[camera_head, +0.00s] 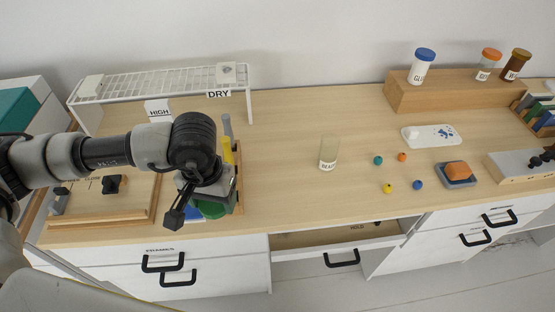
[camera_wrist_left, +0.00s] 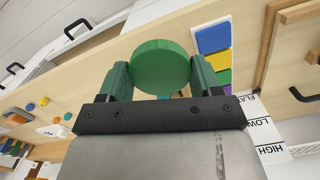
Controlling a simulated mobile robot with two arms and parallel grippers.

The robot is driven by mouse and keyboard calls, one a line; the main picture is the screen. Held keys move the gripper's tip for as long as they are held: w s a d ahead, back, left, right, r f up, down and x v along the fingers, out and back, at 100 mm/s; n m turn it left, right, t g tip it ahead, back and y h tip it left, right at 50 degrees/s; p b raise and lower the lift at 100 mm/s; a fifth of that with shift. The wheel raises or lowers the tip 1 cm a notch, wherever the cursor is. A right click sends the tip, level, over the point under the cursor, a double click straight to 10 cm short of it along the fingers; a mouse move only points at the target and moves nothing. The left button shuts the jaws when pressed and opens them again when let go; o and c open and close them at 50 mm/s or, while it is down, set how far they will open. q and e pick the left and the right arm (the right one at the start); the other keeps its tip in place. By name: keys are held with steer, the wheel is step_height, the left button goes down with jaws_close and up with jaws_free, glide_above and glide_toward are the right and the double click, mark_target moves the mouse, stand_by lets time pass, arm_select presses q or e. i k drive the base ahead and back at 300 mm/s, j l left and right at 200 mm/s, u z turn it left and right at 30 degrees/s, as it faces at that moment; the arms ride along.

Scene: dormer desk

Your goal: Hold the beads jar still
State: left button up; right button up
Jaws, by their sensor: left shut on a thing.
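The beads jar (camera_head: 329,153), clear with a white label, stands upright and open-topped in the middle of the desk. My left gripper (camera_head: 196,207) is well to the left of the jar, near the desk's front edge, and does not touch it. It is shut on a green round disc (camera_wrist_left: 161,67), held between its two fingers in the left wrist view. The disc also shows partly behind the gripper in the head view (camera_head: 212,209). Loose beads lie right of the jar: teal (camera_head: 378,160), orange (camera_head: 402,157), yellow (camera_head: 388,188) and blue (camera_head: 417,185). My right gripper is not in view.
A white wire rack (camera_head: 165,82) stands at the back left. A wooden riser (camera_head: 440,92) with several labelled bottles is at the back right. A white tray (camera_head: 432,136) and an orange block (camera_head: 457,169) lie at right. The desk around the jar is clear. A drawer (camera_head: 340,238) below is partly open.

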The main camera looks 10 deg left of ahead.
mark_target(330, 143)
steer(key=u, duration=0.45)
steer(key=l+u, duration=0.15)
steer(key=u, duration=0.25)
steer(key=l+u, duration=0.15)
steer(key=u, duration=0.3)
steer(key=l, duration=0.95)
steer(key=i+l, duration=0.1)
steer(key=l, duration=0.8)
